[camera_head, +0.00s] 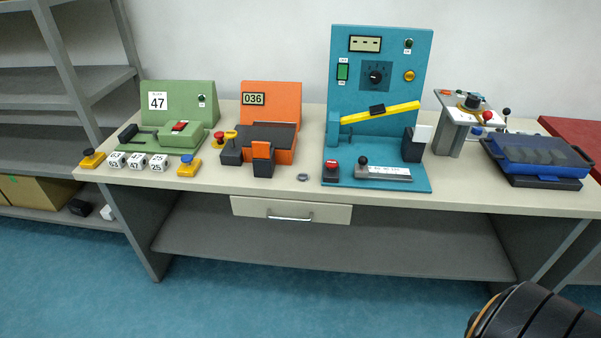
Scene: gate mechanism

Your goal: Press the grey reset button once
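The teal gate panel (345,95) stands upright on the table with a dial (376,73), a green switch (343,71), a yellow round light or button (409,76) and a slightly tilted yellow bar (380,113). On its base are a red-topped button block (332,169) and a black-knobbed lever (363,163) by a grey plate. A small grey round piece (303,177) lies at the table's front edge, left of the panel. I cannot tell whether it is a button, and no other clearly grey button stands out. Neither gripper is in view.
The table (450,190) also holds a green station (190,95) with numbered cubes (136,161) and yellow-based buttons (92,159), an orange station (270,95), a grey stand (452,125) and a blue tray (540,165). A drawer (291,210) is closed. Floor in front is clear.

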